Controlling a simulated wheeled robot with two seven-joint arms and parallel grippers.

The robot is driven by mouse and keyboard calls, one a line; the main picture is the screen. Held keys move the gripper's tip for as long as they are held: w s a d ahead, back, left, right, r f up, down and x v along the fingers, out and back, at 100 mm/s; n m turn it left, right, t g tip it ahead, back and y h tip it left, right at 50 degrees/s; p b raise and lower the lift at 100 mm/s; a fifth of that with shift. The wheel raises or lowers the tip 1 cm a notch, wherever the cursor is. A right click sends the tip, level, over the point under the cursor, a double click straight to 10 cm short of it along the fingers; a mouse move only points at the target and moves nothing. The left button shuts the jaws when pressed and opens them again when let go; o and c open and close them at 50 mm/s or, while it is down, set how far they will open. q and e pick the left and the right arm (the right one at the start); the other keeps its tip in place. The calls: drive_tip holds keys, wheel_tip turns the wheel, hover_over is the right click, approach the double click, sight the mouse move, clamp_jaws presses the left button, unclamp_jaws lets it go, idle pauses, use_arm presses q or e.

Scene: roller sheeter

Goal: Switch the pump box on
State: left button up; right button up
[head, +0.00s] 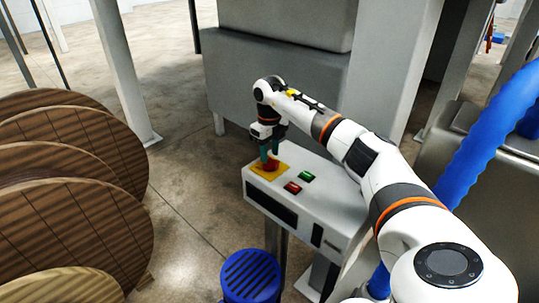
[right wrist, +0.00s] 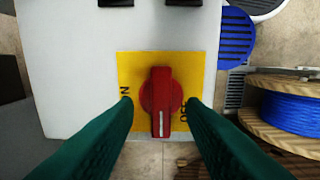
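The pump box (head: 310,215) is a pale cabinet with a yellow plate (head: 256,172) on its top at the left end. A red rotary knob (right wrist: 161,95) sits on that plate, with its white mark toward the bottom of the right wrist view. Lettering beside it looks like ON at the left and OFF at the right, partly hidden by my fingers. My right gripper (right wrist: 161,104) points down over the knob, its teal fingers open on either side, with a visible gap to it. It also shows in the head view (head: 269,158). My left gripper is not in view.
A red button (head: 292,188) and a green button (head: 306,176) are on the box top beside the plate. Large wooden reels (head: 75,225) stand at the left, a blue slatted round top (head: 250,276) in front. A grey machine (head: 275,85) is behind; a blue hose (head: 485,130) is at right.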

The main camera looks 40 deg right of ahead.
drive_tip(key=shift+f, duration=0.95)
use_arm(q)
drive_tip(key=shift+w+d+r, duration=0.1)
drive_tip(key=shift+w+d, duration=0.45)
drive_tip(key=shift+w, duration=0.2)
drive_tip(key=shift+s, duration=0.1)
use_arm(e)
clamp_jaws()
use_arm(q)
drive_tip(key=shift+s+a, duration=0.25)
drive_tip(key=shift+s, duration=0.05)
